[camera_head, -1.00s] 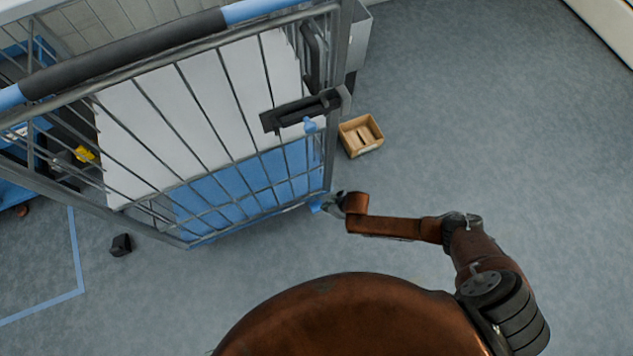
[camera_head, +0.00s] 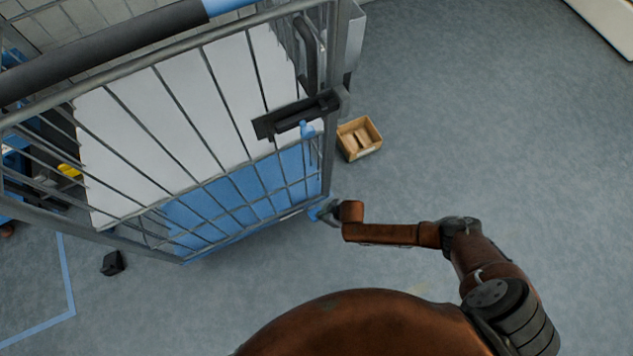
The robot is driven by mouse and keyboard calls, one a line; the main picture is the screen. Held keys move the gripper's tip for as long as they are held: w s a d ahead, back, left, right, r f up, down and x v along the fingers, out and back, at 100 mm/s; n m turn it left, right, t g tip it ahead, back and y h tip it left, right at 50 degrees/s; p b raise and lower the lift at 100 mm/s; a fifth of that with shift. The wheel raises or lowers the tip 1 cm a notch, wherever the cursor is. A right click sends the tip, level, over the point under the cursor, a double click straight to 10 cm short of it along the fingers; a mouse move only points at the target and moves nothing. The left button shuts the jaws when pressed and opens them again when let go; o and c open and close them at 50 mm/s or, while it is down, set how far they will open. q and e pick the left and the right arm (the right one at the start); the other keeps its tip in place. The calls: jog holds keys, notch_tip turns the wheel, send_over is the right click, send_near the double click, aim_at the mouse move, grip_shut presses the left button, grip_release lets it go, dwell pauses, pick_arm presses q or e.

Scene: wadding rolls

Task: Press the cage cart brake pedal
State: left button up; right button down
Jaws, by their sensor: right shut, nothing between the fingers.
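The cage cart (camera_head: 262,92) is a grey wire-sided cart with a blue base and a dark padded handle bar, filling the upper left. My right gripper (camera_head: 322,211) is low by the cart's near right bottom corner, shut, with nothing seen between its fingers. A small blue part shows at the gripper's tip. I cannot tell whether it is the brake pedal or whether the gripper touches it. My left gripper is not in view.
A small open cardboard box (camera_head: 359,139) stands on the floor right of the cart. The floor at right is clear.

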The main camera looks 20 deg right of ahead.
jog(key=shift+s+f, duration=0.1)
jog(key=shift+f, duration=0.05)
notch_tip(320, 180, down, 4)
jog(key=shift+f+b, duration=0.1)
jog(key=shift+b, duration=1.15)
jog(key=shift+r, duration=0.35)
jog(key=shift+s+d+r+p, duration=0.2)
jog(key=shift+s+d+p, duration=0.3)
jog(key=shift+s+p, duration=0.1)
jog(key=shift+s+d+r+p, duration=0.2)
jog(key=shift+s+d+p, duration=0.3)
jog(key=shift+s, duration=0.05)
jog(key=v, duration=1.2)
